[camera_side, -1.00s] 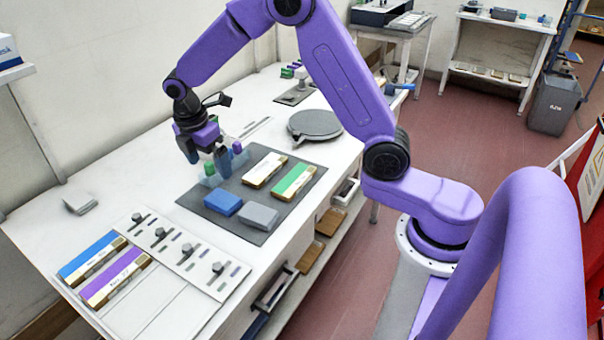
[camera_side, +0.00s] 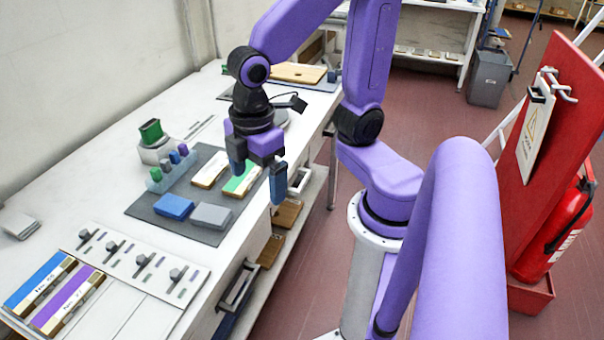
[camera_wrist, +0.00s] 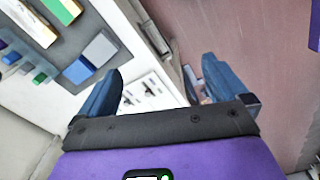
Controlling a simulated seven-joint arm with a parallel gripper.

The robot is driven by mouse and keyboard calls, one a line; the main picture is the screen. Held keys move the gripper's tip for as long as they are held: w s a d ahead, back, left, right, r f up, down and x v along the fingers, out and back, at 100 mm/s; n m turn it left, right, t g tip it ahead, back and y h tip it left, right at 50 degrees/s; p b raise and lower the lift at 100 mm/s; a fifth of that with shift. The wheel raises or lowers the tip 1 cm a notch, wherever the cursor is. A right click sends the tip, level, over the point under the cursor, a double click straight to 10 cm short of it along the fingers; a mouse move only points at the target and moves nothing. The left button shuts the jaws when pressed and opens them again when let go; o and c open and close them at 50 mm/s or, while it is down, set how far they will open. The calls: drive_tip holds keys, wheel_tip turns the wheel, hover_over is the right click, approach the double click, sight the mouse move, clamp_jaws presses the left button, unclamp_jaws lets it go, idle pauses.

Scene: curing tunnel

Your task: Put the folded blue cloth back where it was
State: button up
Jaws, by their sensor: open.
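The folded blue cloth appears to be the flat blue piece (camera_side: 173,206) lying on the dark grey mat (camera_side: 146,205). It lies beside a similar grey piece (camera_side: 211,216), and nothing grips it. It also shows in the wrist view (camera_wrist: 79,70), left of my fingers. My gripper (camera_side: 260,178) is open and empty, its fingers pointing down. It hangs above the right side of the mat, near the table's front edge. In the wrist view the drawer side and red floor show between and beyond the fingers (camera_wrist: 163,85).
A rack (camera_side: 170,178) with small coloured pieces and white-and-green boxes (camera_side: 242,180) share the mat. A green item on a pale base (camera_side: 151,131) stands behind. A switch panel (camera_side: 140,262) and blue and purple boxes (camera_side: 40,284) lie at front left. A drawer (camera_side: 238,288) stands open below.

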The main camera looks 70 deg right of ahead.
drive_tip(key=s+d+m, duration=0.1)
drive_tip(key=s+d, duration=0.2)
drive_tip(key=s, duration=0.4)
drive_tip(key=shift+s+f, duration=0.15)
drive_tip(key=shift+s, duration=0.05)
